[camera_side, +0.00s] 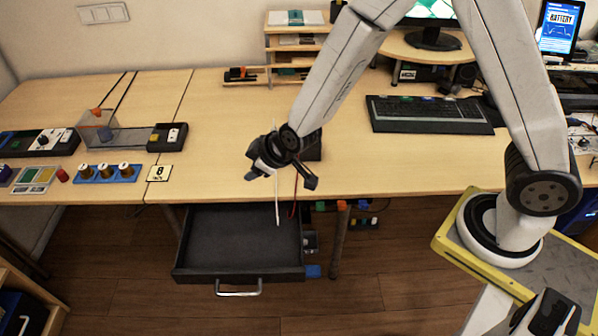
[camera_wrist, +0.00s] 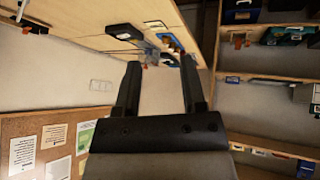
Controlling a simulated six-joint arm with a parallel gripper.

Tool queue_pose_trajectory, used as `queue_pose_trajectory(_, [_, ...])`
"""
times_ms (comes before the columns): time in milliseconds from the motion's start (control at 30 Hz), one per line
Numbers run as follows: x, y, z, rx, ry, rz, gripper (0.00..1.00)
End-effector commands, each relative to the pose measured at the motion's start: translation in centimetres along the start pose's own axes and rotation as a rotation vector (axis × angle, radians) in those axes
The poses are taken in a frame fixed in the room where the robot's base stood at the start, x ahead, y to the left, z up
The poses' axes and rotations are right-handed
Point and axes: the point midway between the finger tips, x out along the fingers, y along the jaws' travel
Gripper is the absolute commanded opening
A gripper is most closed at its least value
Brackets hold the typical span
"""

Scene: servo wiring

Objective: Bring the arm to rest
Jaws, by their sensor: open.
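My gripper (camera_side: 283,180) is in the air above the front edge of the wooden desk (camera_side: 230,120) in the side view, over the open drawer. Its two fingers are spread apart and nothing is between them. In the wrist view the gripper (camera_wrist: 160,75) also shows open and empty, with both dark fingers pointing up the picture. The wrist view is turned, with the desk across the top.
The open dark drawer (camera_side: 240,232) juts out below the desk. A keyboard (camera_side: 428,113) lies on the right. A clear box (camera_side: 98,132), a black switch block (camera_side: 167,137) and blue knob strip (camera_side: 106,174) are on the left. A small shelf (camera_side: 296,42) stands behind.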

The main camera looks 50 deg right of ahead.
Motion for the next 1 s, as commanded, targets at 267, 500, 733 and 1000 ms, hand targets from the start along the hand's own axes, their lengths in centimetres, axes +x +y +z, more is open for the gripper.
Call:
queue_pose_trajectory(267, [-6.1,3.6,3.8,0.185,-0.154,-0.035,0.53])
queue_pose_trajectory(500, [-11.5,5.6,8.2,0.341,-0.305,-0.03,0.53])
queue_pose_trajectory(733, [-15.3,6.4,11.9,0.453,-0.42,-0.003,0.53])
queue_pose_trajectory(1000, [-16.5,6.5,13.2,0.491,-0.461,0.01,0.53])
